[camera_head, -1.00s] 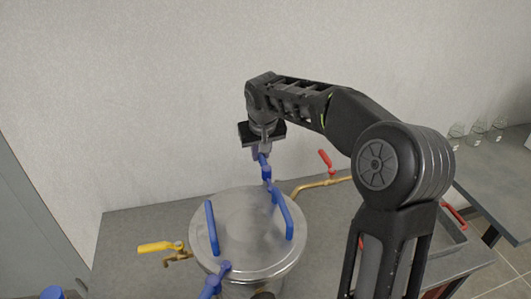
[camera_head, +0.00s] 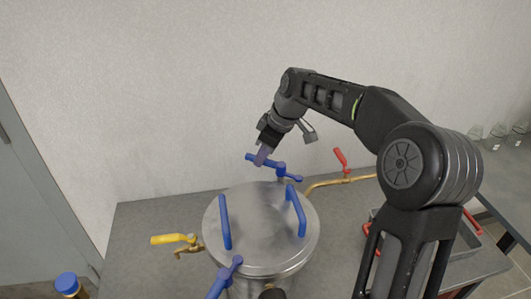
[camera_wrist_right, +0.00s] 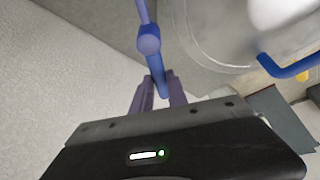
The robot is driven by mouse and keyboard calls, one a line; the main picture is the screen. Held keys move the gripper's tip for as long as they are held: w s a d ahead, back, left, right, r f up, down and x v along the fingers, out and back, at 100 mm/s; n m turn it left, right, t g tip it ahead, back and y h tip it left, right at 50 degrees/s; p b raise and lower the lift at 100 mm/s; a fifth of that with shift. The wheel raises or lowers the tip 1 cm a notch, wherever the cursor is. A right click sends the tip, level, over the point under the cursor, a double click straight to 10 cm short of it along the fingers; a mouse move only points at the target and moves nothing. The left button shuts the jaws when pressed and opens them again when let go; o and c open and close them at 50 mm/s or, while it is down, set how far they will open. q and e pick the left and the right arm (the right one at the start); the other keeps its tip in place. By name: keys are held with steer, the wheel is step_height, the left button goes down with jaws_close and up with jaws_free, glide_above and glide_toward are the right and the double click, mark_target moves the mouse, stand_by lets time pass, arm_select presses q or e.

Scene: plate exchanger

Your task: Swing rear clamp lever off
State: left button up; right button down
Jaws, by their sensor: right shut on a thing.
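The rear clamp lever (camera_head: 270,164) is blue and stands behind the far rim of the steel vessel's lid (camera_head: 255,225). It now lies crosswise, its left end higher in the picture. My right gripper (camera_head: 262,160) reaches down from above and is shut on the lever near its left part. In the right wrist view, the lever (camera_wrist_right: 157,80) runs between the two purple fingers (camera_wrist_right: 158,95). The lid carries two blue handles (camera_head: 225,222) and sits on the vessel. A front blue clamp lever (camera_head: 225,276) shows at the near rim. My left gripper is out of view.
A yellow-handled valve (camera_head: 174,239) is left of the vessel, and a red-handled valve (camera_head: 341,158) on a brass pipe is right of it. A blue-capped item (camera_head: 67,283) stands at lower left. A tray with red handles (camera_head: 470,222) is at right. The wall is close behind.

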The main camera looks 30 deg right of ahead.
mark_target(272, 166)
steer(key=shift+s+a+n+y, duration=0.2)
steer(key=shift+a+n+y, duration=0.1)
steer(key=shift+n, duration=0.5)
steer(key=c, duration=1.3)
jaws_free()
steer(key=b+v, duration=0.1)
steer(key=v, duration=0.7)
steer(key=shift+w, duration=0.1)
steer(key=shift+a+f, duration=0.1)
